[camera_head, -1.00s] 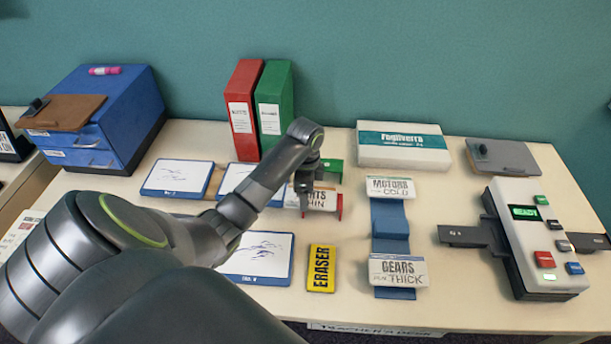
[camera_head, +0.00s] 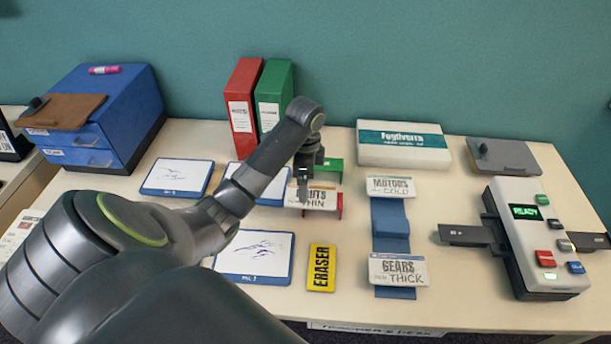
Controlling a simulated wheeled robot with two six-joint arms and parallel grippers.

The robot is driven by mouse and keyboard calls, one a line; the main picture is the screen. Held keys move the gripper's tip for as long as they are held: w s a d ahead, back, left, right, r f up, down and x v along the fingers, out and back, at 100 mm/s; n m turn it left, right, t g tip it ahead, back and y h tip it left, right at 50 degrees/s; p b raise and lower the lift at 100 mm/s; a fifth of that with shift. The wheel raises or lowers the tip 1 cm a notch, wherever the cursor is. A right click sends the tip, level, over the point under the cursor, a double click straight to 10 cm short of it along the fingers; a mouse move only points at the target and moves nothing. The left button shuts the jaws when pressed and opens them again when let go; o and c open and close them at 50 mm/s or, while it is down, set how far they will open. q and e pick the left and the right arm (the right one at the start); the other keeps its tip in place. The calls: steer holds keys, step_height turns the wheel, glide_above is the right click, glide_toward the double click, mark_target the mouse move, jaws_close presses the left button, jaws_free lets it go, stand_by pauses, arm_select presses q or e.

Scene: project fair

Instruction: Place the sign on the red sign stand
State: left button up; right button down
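A white sign (camera_head: 322,197), partly readable as "...IFTS" and "THIN", sits at the red sign stand (camera_head: 339,206), whose red ends show beside and below it. It appears to rest on the stand; the contact is hidden. My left gripper (camera_head: 303,192) points down in front of the sign's left part and covers some of its lettering. Its fingers show as one narrow dark shape, so I cannot tell their gap or whether they touch the sign. A green stand (camera_head: 334,166) is just behind. My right gripper is out of view.
Signs "MOTORS" (camera_head: 391,187) and "GEARS" (camera_head: 398,270) are at a blue stand (camera_head: 389,219). A yellow eraser block (camera_head: 321,268) and sketch boards (camera_head: 254,256) lie nearby. Red (camera_head: 243,108) and green (camera_head: 275,96) binders stand behind. A device (camera_head: 532,240) is at right.

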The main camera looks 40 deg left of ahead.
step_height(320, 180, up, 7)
steer(key=p, duration=0.6)
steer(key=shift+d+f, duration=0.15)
